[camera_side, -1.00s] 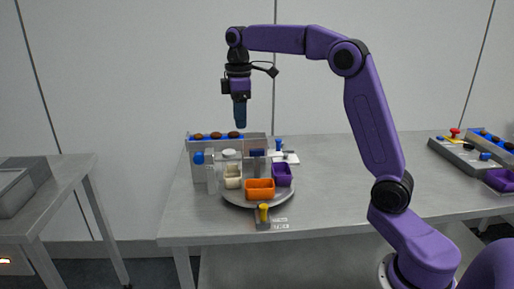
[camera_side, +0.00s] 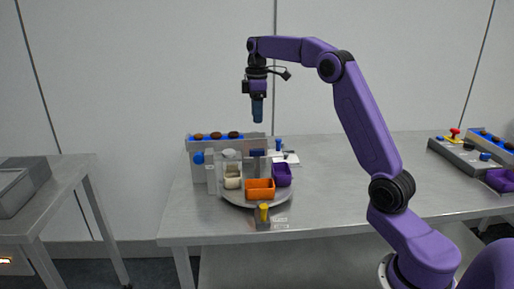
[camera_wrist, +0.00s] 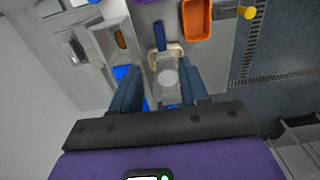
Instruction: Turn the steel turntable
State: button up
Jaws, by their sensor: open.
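The steel turntable (camera_side: 236,199) is a round grey disc on the table, carrying an orange bin (camera_side: 260,195), a purple bin (camera_side: 283,175) and a cream bin (camera_side: 232,183). In the wrist view the orange bin (camera_wrist: 196,20) is at the top, and the cream bin is partly hidden behind grey and clear parts. A yellow-topped peg (camera_side: 264,210) stands at the turntable's front edge; it also shows in the wrist view (camera_wrist: 247,12). My gripper (camera_side: 258,121) hangs pointing down, well above the turntable and touching nothing. In the wrist view its fingers (camera_wrist: 162,88) are apart and empty.
A grey housing with a blue strip holding several brown dates (camera_side: 216,136) stands behind the turntable, with a blue knob (camera_side: 198,158) at its left. A control box with a red knob (camera_side: 455,132) is at the far right. The table's middle (camera_side: 350,180) is clear.

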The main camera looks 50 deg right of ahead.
send_over(257, 167)
jog(key=f, duration=1.2)
jog(key=shift+w+d+f, duration=0.2)
jog(key=shift+w+d, duration=0.15)
jog(key=shift+d, duration=0.05)
grip_shut()
